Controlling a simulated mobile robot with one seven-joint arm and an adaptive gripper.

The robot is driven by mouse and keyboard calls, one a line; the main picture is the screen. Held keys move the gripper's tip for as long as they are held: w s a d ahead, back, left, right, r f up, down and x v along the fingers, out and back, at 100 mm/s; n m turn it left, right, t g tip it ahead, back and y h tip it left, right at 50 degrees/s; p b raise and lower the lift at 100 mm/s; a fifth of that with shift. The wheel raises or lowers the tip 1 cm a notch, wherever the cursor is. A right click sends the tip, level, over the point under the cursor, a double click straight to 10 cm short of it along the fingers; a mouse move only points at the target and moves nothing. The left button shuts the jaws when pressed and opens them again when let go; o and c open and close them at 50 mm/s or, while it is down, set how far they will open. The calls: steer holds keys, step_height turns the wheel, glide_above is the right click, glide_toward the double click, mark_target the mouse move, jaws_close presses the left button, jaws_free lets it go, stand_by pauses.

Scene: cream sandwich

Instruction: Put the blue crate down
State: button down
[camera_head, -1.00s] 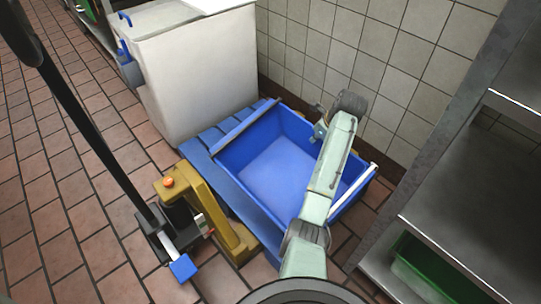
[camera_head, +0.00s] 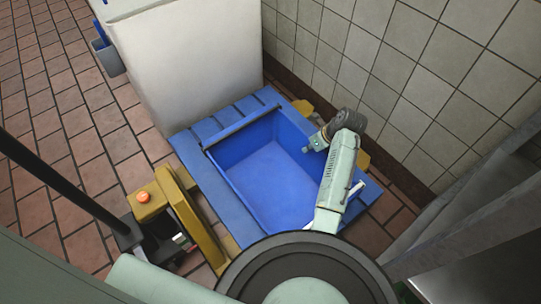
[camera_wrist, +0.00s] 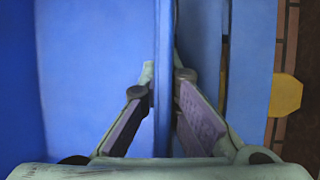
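The blue crate (camera_head: 226,168) stands upright on a slatted blue pallet (camera_head: 185,150), and I see into its empty inside. In the wrist view its wall (camera_wrist: 164,115) runs upward between the two fingers of my gripper (camera_wrist: 163,78). One finger is on the inside of the crate, the other outside. The finger pads stand apart, with gaps between them and the wall, so my gripper is open around the wall.
A yellow pallet jack (camera_head: 203,235) with a dark handle is at the pallet's left. A large white bin (camera_head: 190,70) stands behind the pallet. A tiled wall (camera_head: 410,75) is close on the right, with grey metal shelving (camera_head: 470,215) nearer.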

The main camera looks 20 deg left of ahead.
mark_target(305, 163)
steer(key=shift+w+a+f, duration=0.1)
steer(key=shift+f, duration=0.05)
step_height(305, 163, down, 10)
steer(key=shift+r+b, duration=0.1)
steer(key=shift+b, duration=0.7)
steer(key=c, duration=1.8)
jaws_free()
steer(key=p+v, duration=0.1)
steer(key=v, duration=1.1)
steer(key=shift+p, duration=0.4)
